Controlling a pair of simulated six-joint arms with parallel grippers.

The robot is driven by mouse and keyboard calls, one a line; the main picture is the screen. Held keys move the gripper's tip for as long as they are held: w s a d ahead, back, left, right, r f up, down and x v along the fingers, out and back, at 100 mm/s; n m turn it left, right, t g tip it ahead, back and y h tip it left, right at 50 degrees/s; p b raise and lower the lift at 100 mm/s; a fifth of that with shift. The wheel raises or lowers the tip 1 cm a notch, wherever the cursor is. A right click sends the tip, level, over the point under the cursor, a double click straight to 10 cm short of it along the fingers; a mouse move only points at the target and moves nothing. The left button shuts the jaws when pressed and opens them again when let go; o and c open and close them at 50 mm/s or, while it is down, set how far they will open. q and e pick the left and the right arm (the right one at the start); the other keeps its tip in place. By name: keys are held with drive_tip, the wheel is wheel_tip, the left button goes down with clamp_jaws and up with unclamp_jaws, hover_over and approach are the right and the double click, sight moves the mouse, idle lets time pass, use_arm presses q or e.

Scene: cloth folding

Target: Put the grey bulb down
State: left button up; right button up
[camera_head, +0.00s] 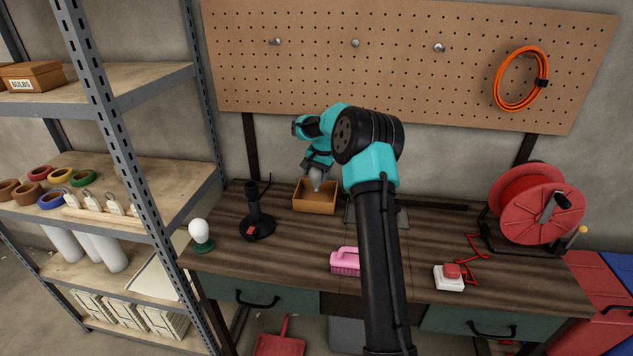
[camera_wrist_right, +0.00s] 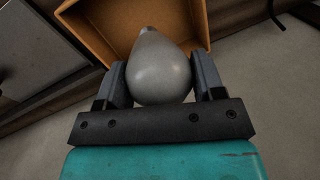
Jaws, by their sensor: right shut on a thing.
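The grey bulb (camera_wrist_right: 160,68) sits between the two fingers of my right gripper (camera_wrist_right: 162,85), which is shut on it. In the head view the bulb (camera_head: 317,174) hangs below my right gripper (camera_head: 316,168), narrow end down, over an open wooden box (camera_head: 315,208) on the workbench. In the right wrist view the box (camera_wrist_right: 90,22) lies behind the bulb, whose narrow end points into it. I cannot tell whether the bulb touches the box. My left gripper is not in view.
A white bulb (camera_head: 199,230) stands on a green base at the bench's left end. A black lamp base (camera_head: 256,226) is left of the box. A pink brush (camera_head: 345,262), a red-button switch (camera_head: 450,277) and a red cable reel (camera_head: 534,205) are also on the bench (camera_head: 290,262).

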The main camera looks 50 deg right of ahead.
sight(316, 183)
drive_tip(key=shift+f, duration=0.1)
drive_tip(key=shift+f, duration=1.65)
drive_tip(key=shift+f, duration=0.6)
drive_tip(key=o, duration=1)
drive_tip(key=shift+r, duration=0.15)
drive_tip(key=r, duration=0.4)
drive_tip(key=s+r, duration=0.1)
drive_tip(key=r, duration=0.3)
drive_tip(key=s+r, duration=0.1)
drive_tip(key=r, duration=0.3)
drive_tip(key=shift+d+r, duration=0.35)
drive_tip(key=shift+d, duration=0.05)
